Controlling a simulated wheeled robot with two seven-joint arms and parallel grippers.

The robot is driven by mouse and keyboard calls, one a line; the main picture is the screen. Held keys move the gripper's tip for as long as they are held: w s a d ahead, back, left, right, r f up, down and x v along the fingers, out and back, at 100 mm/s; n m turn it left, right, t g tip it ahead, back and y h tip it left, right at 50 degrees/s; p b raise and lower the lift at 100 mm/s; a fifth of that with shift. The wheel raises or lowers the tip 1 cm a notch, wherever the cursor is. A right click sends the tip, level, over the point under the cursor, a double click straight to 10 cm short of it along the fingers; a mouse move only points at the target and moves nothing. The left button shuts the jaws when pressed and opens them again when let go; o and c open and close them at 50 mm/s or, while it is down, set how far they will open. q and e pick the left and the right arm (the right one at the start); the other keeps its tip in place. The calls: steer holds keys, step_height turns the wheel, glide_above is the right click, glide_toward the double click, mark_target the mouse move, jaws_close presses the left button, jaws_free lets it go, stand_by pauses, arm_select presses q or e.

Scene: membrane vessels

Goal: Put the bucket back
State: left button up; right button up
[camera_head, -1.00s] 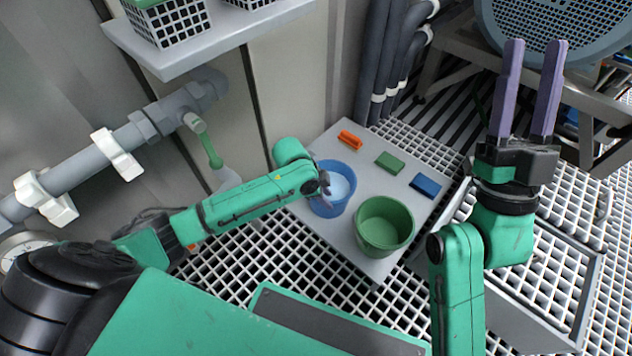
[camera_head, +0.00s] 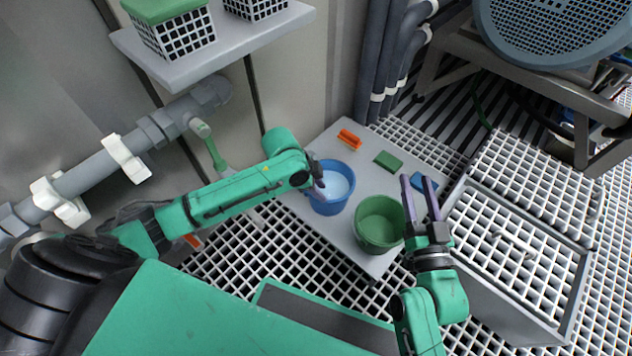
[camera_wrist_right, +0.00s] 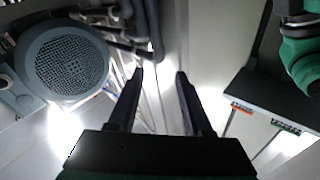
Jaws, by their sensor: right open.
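A blue bucket (camera_head: 332,194) stands upright on a grey platform (camera_head: 345,238), with something pale inside it. A green bucket (camera_head: 379,225) stands beside it, nearer and to the right, and looks empty. My left gripper (camera_head: 319,184) is at the blue bucket's left rim, with a purple finger showing over the bucket. Its wrist hides most of the jaws, so I cannot tell whether they grip the rim. My right gripper (camera_head: 420,178) is open and empty, its fingers just right of the green bucket; it also shows open in the right wrist view (camera_wrist_right: 160,74).
Orange (camera_head: 349,139), green (camera_head: 389,162) and blue (camera_head: 424,182) blocks lie along the platform's far side. A shelf with baskets (camera_head: 180,38) is at upper left, above a grey pipe (camera_head: 90,172). A grated frame (camera_head: 515,245) is at right, below a large round fan (camera_head: 550,30).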

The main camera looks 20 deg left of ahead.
arm_select(q)
steer(key=s+d+f+n+t+h+p, duration=0.1)
steer(key=s+d+n+t+h, duration=0.3)
steer(key=d, duration=0.5)
steer(key=s+a+r+n+t, duration=0.1)
steer(key=s+r+n+t, duration=0.1)
steer(key=s+n+t, duration=0.4)
steer(key=shift+s+r+n+y, duration=0.15)
steer(key=shift+s+n+y, duration=0.35)
steer(key=shift+n, duration=0.7)
arm_select(e)
steer(key=s+f+g, duration=0.2)
steer(key=s+f, duration=0.2)
steer(key=f, duration=0.3)
steer(key=s+f+g+h, duration=0.1)
steer(key=s+f+g, duration=0.2)
steer(key=s+f, duration=0.2)
step_height(320, 180, down, 2)
steer(key=shift+a+f+m, duration=0.15)
steer(key=shift+a+m, duration=0.25)
steer(key=shift+a, duration=0.05)
arm_select(q)
steer(key=shift+s, duration=0.15)
